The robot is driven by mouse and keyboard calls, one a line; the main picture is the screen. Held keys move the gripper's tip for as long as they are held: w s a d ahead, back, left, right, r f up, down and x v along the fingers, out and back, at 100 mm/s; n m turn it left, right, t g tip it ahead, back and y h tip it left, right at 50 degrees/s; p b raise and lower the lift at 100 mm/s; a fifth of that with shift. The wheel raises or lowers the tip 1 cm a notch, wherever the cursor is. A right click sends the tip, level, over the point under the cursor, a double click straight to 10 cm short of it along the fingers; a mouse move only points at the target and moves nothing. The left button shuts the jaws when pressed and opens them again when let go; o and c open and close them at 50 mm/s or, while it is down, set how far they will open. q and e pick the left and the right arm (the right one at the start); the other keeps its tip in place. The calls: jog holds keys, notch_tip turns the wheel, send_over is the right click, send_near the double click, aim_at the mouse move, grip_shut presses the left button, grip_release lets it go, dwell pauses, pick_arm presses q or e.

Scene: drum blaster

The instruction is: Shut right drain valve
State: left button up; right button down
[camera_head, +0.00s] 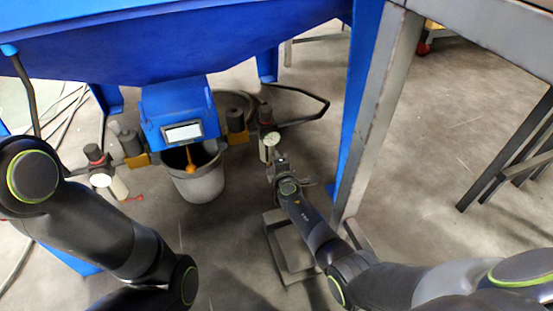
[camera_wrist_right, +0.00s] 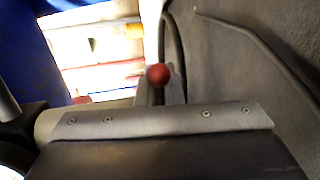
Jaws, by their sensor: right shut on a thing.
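The right drain valve shows in the right wrist view as a handle with a red ball end (camera_wrist_right: 158,75). It stands at my right gripper (camera_wrist_right: 162,92), whose fingers are shut on it. The wrist housing hides the lower part of the handle. In the head view my right gripper (camera_head: 279,162) is just below the right filter unit with its round white gauge (camera_head: 272,139). The valve itself is hidden behind the gripper there. My left arm comes in from the left, but its gripper is out of view.
The blue machine (camera_head: 180,50) overhangs the work area. A grey bucket (camera_head: 195,182) stands under its outlet, left of my right gripper. A left filter unit (camera_head: 101,180) has a red lever. A grey steel post (camera_head: 375,115) rises close to the right of my right arm.

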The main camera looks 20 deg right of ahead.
jog(key=c, duration=1.8)
grip_release()
jog(key=shift+s+d+f, duration=0.1)
jog(key=shift+d+f, duration=0.05)
jog(key=shift+d, duration=0.3)
jog(key=o, duration=0.3)
jog(key=shift+d, duration=0.1)
jog(key=shift+a, duration=0.25)
